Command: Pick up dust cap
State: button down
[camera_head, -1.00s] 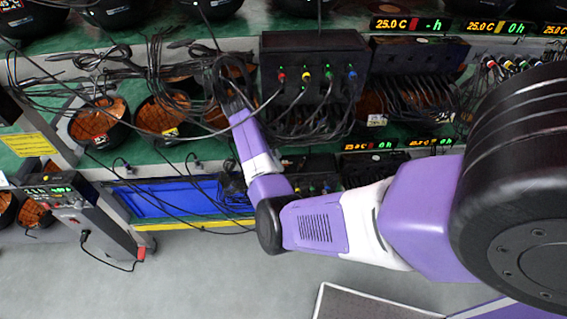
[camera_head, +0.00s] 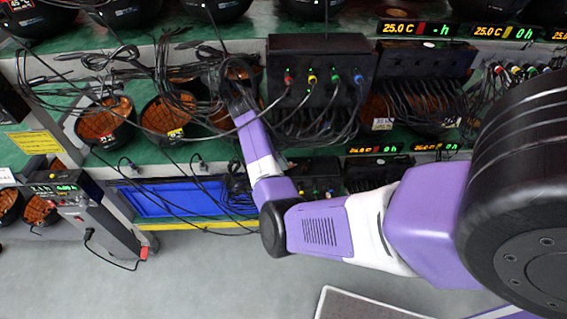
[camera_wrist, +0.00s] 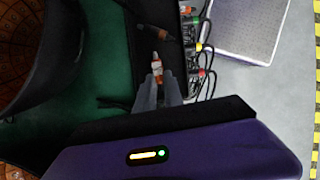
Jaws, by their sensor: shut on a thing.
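In the wrist view, the two grey fingers of my gripper (camera_wrist: 159,88) are closed on a small orange and white piece, which looks like the dust cap (camera_wrist: 156,66). The piece sticks out past the fingertips. In the head view, my arm reaches up to the shelf left of the black box with coloured ports (camera_head: 318,65). The fingertips and the cap are hidden there among dark cables.
Loose black cables (camera_head: 150,70) hang around my wrist and over the shelf. Round black holders with brown insides (camera_head: 104,122) stand to the left. A blue tray (camera_head: 165,198) is below. Coloured connectors with cables (camera_wrist: 198,60) are right of my fingers in the wrist view.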

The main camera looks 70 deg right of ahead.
jog(key=shift+r, duration=0.35)
jog(key=b+v, duration=0.1)
jog(key=v, duration=0.1)
jog(key=shift+w+a+r, duration=0.1)
jog(key=shift+w+r, duration=0.05)
jog(key=shift+r, duration=0.1)
jog(key=w+a+b, duration=0.2)
jog(key=w+a, duration=0.1)
jog(key=w, duration=0.4)
jog(key=w+a+b, duration=0.2)
jog(key=w+a, duration=0.2)
jog(key=w, duration=0.4)
jog(key=shift+a, duration=0.35)
